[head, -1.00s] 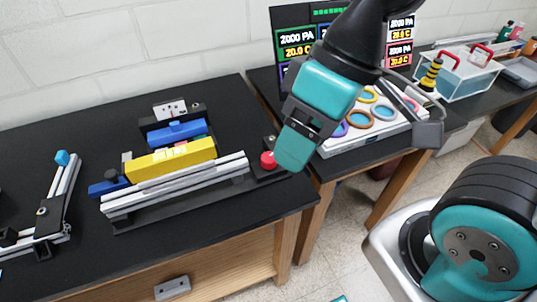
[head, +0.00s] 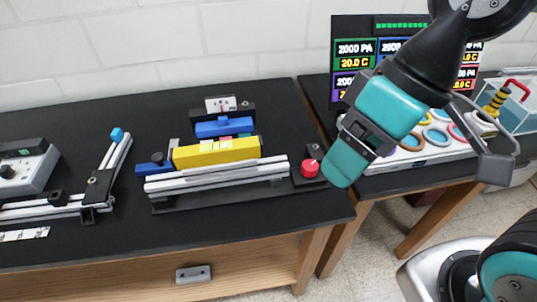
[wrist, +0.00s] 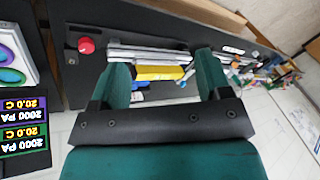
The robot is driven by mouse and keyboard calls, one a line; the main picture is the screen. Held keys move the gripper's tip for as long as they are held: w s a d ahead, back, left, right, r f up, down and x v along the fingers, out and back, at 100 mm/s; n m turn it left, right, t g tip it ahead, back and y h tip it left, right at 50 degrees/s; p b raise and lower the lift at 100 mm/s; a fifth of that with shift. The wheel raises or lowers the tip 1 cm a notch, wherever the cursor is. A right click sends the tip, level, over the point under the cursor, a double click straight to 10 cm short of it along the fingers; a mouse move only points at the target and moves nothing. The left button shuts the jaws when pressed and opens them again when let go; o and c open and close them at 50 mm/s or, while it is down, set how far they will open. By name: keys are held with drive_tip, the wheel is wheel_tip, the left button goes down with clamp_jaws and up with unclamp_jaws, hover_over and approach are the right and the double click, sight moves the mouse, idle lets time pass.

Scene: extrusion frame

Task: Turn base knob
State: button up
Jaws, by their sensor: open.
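The extrusion frame (head: 220,180) lies on the black table, with pale rails, a yellow block (head: 216,152) and a blue block (head: 224,127). A red round knob (head: 310,168) sits on a black mount at its right end; it also shows in the wrist view (wrist: 86,45). Which one is the base knob, I cannot tell. My gripper (head: 343,165) hangs just right of the red knob in the head view. In the wrist view its jaws (wrist: 162,72) are apart and empty, with the frame beyond them.
A second rail assembly with a blue tip (head: 117,135) and a grey box with a black knob (head: 8,172) are at the left. Screens (head: 355,60) and a tray of coloured rings (head: 440,133) stand on the right table.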

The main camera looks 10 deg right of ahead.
drive_tip(key=w+d+f+m+h+b, duration=0.1)
drive_tip(key=w+f+m+b, duration=0.15)
drive_tip(key=w+m, duration=0.3)
drive_tip(key=w+d+f+m+h+b, duration=0.1)
drive_tip(key=w+f+m, duration=0.25)
drive_tip(key=w, duration=0.35)
drive_tip(key=m+h+b, duration=0.1)
drive_tip(key=m+h, duration=0.1)
drive_tip(key=m, duration=0.8)
approach(310, 165)
wheel_tip(310, 165, down, 10)
drive_tip(key=shift+a+f+p, duration=0.1)
drive_tip(key=shift+p, duration=0.9)
drive_tip(key=c, duration=0.9)
